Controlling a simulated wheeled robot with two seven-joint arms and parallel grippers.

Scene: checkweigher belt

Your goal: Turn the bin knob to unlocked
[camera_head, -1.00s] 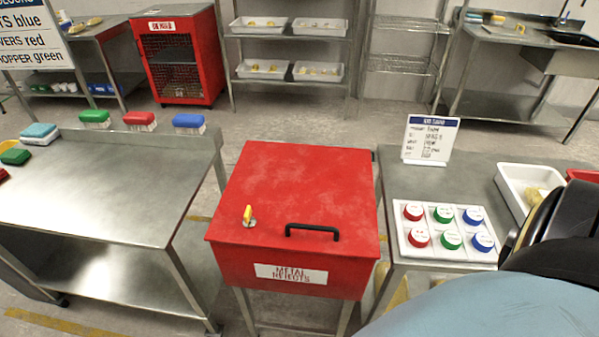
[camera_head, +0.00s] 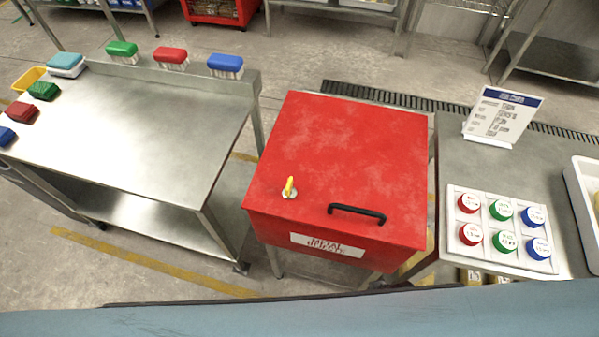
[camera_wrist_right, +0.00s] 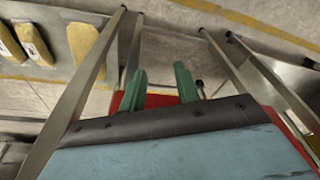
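The red bin (camera_head: 345,150) labelled for metal rejects stands between two metal tables, its lid closed. The knob (camera_head: 289,188) has a yellow handle on a round silver base, near the left front of the lid. Its handle points roughly toward the back of the lid; no lock marking is readable. A black bar handle (camera_head: 357,212) is to its right. My right gripper (camera_wrist_right: 159,87) shows two green fingers set apart with nothing visibly between them; red shows beyond them. The knob is not visible in that view. My left gripper is in no view.
A white panel with red, green and blue round buttons (camera_head: 501,222) lies on the right table, with a sign (camera_head: 502,116) behind it. Several brushes stand along the left table (camera_head: 150,125). Table legs and yellow items (camera_wrist_right: 84,42) surround my right gripper's view.

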